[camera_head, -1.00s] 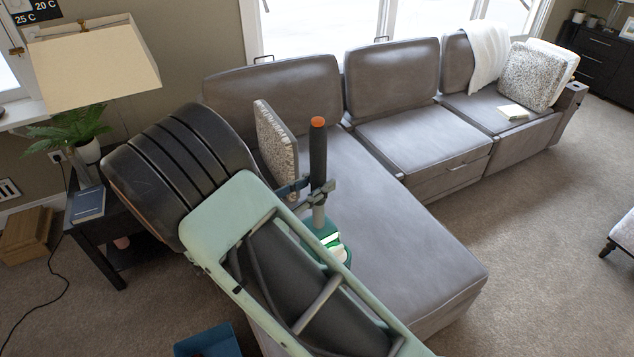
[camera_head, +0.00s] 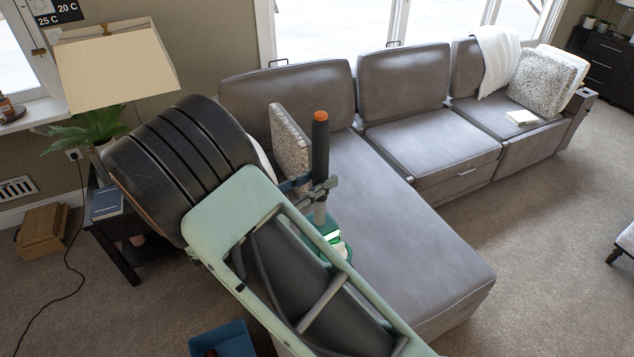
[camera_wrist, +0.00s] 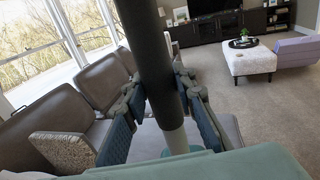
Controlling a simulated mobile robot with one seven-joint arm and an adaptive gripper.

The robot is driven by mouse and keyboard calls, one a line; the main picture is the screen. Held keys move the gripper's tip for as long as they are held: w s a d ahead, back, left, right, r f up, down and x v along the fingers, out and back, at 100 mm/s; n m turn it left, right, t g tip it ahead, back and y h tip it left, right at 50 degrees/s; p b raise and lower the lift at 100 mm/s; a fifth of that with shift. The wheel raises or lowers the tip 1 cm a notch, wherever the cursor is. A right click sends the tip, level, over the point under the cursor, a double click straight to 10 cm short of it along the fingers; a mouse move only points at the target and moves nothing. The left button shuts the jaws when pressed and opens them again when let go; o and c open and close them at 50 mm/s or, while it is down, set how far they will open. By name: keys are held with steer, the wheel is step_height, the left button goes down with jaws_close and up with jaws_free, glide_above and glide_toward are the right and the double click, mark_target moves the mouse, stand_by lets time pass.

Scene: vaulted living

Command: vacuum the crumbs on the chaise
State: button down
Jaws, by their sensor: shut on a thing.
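My gripper (camera_head: 309,184) is shut around the dark handle of a handheld vacuum (camera_head: 320,150), which stands upright with an orange tip on top. The wrist view shows the two fingers (camera_wrist: 158,110) closed on either side of the vacuum's dark tube (camera_wrist: 152,55). The vacuum's green head (camera_head: 333,238) is low over the near left part of the grey chaise (camera_head: 410,245), partly hidden by my arm. I cannot tell whether it touches the cushion. No crumbs can be made out on the visible chaise surface.
A patterned cushion (camera_head: 289,140) stands on the chaise just behind the vacuum. A side table (camera_head: 125,245) with a lamp (camera_head: 118,68), plant and blue book is at left. A blue bin (camera_head: 224,340) sits on the floor in front. Open carpet lies right of the chaise.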

mark_target(314, 170)
steer(key=shift+d+r+p, duration=0.1)
steer(key=shift+r+p, duration=0.2)
steer(key=shift+r, duration=1.55)
steer(key=shift+s, duration=0.1)
